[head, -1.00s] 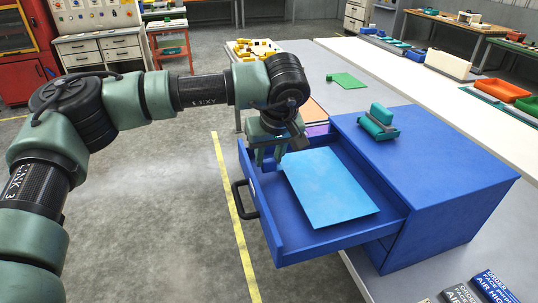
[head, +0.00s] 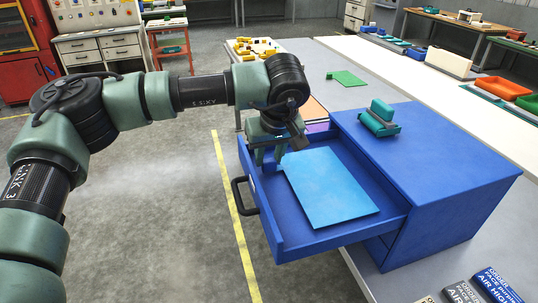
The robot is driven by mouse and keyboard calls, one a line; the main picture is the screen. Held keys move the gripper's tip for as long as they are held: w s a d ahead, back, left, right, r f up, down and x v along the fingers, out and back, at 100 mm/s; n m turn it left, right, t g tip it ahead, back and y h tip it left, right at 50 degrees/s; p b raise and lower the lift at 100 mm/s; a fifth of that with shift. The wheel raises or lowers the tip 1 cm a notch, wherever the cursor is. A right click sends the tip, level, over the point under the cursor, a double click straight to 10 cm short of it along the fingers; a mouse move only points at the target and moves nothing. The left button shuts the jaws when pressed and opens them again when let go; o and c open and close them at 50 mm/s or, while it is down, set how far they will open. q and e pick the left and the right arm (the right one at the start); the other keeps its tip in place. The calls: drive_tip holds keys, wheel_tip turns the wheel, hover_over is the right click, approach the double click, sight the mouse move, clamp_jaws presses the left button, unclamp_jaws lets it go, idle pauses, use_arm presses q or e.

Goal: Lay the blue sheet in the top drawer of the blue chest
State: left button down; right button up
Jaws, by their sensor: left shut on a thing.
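The blue chest (head: 440,160) stands on the table with its top drawer (head: 300,240) pulled out to the left. The light blue sheet (head: 330,190) is over the drawer floor, inside the drawer walls. I cannot tell whether it lies flat on the floor or hangs slightly above it. The fingertips are partly hidden by the drawer wall and the wrist. My right gripper is not in view.
A green roller-like tool (head: 380,120) sits on top of the chest. A black handle (head: 243,197) sticks out of the drawer front. A green sheet (head: 348,79) lies farther back on the table. Labelled books (head: 490,287) lie at the lower right. The floor left of the drawer is clear.

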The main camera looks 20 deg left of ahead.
use_arm(q)
drive_tip(key=c, duration=0.9)
unclamp_jaws()
drive_tip(key=shift+c, duration=0.2)
